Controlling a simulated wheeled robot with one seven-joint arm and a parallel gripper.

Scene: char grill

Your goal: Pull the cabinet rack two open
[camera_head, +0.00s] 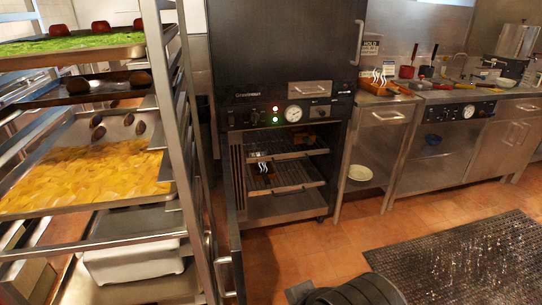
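The tall black cabinet (283,60) stands at the middle back. Its lower compartment is open to view, with an open door (236,215) standing edge-on at its left side. Inside are an upper wire rack (305,144) and a lower wire rack (303,175), each with a bar handle along its front. Both look to be inside the compartment; no label shows which is rack two. A small dark pan (262,170) with a steam mark sits at the left of the lower rack. My gripper is not in view; dark rounded parts at the bottom edge are probably mine.
A metal trolley (182,130) with food trays stands close on the left, near the open door. Steel counters (378,120) with pans run along the right. A black perforated mat (455,260) covers the right floor. Tiled floor (285,255) before the cabinet is clear.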

